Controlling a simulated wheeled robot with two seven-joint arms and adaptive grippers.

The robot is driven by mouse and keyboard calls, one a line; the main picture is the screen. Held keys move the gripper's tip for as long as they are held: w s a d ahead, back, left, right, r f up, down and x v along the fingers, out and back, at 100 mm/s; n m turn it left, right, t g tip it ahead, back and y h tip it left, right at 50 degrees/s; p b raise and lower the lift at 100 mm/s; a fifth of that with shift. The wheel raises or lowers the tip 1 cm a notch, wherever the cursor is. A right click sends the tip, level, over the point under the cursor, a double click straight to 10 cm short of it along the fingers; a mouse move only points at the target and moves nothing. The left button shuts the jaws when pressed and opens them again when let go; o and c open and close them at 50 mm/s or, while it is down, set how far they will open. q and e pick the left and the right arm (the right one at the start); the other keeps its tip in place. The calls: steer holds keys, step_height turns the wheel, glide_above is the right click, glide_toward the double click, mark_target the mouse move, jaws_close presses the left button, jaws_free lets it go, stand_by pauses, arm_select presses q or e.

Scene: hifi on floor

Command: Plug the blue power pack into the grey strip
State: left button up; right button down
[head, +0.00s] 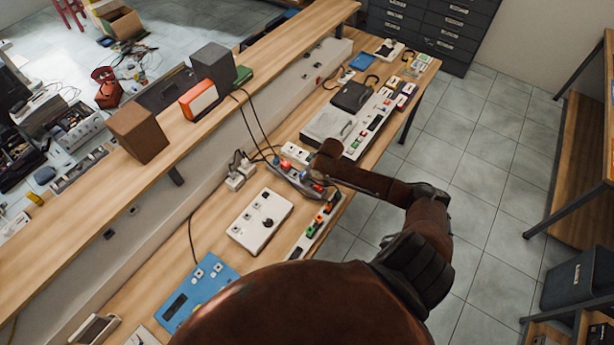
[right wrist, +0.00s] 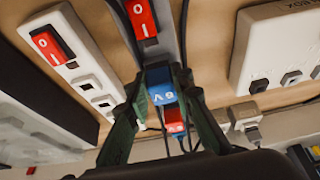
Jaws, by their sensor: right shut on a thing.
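The blue power pack (right wrist: 160,84), with white lettering, is between the two dark green fingers of my right gripper (right wrist: 161,76) in the right wrist view. The gripper is shut on it. The grey strip (right wrist: 170,30) runs behind the pack, with a red rocker switch (right wrist: 143,18) beyond it. The strip also shows in the head view (head: 295,179), partly hidden near my right arm. The pack lines up with the strip; whether it is seated or just above cannot be told. A red pack (right wrist: 174,119) is just below the blue one in the wrist view. My left gripper is out of view.
A white strip (right wrist: 82,70) with a red switch lies beside the grey strip. A white box (head: 260,221) with a black knob is on its other side. Grey plugs (head: 236,176) and cables crowd the far end. A raised wooden shelf (head: 180,140) runs along the bench.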

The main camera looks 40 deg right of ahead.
steer(key=shift+f+p, duration=0.2)
steer(key=shift+p, duration=0.8)
stand_by(2.9)
steer(key=c, duration=1.6)
jaws_free()
steer(key=shift+r, duration=0.1)
steer(key=p+v, duration=0.2)
steer(key=v, duration=0.3)
steer(key=w+p+v, duration=0.1)
steer(key=p+v, duration=0.2)
steer(key=v, duration=0.3)
steer(key=p+v, duration=0.2)
steer(key=v, duration=0.4)
steer(key=shift+w+a+r+p, duration=0.25)
steer(key=shift+w+r+p, duration=0.1)
steer(key=shift+r, duration=0.2)
